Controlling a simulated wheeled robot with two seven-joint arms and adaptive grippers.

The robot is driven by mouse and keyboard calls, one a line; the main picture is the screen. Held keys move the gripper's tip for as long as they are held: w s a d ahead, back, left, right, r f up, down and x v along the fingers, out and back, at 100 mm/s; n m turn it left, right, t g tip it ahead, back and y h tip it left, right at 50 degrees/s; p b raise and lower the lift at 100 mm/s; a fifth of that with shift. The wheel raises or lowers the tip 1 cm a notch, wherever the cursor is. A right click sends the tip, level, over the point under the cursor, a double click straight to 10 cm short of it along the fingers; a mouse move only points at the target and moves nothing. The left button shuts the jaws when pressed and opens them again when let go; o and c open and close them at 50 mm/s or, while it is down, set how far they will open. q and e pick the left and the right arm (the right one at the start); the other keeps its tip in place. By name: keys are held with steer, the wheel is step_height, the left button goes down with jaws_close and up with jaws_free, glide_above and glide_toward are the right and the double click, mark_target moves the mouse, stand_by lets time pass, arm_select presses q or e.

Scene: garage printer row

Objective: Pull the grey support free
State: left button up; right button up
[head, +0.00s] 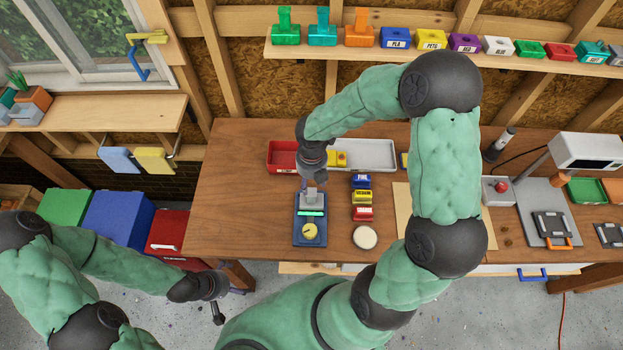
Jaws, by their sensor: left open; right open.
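A grey piece (310,198), which looks like the support, sits at the far end of a dark blue plate (299,240) on the wooden table. A bright green bar (311,213) and a round yellow part (310,231) lie on the same plate. My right gripper (314,186) is open, pointing down right at the grey piece and partly covering its far side. I cannot tell whether the fingers touch it. My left gripper (217,312) is open and empty, hanging in front of the table's left front edge.
A red tray (281,157) and a pale grey tray (376,153) lie behind the plate. Small labelled blocks (362,197) and a round white-topped item (365,237) stand to its right. The table (235,200) is bare on the left.

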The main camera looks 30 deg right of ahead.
mark_target(311, 192)
step_height(311, 192, down, 10)
steer(key=b, duration=0.9)
steer(key=shift+r, duration=0.15)
steer(key=shift+r, duration=0.1)
jaws_close()
jaws_free()
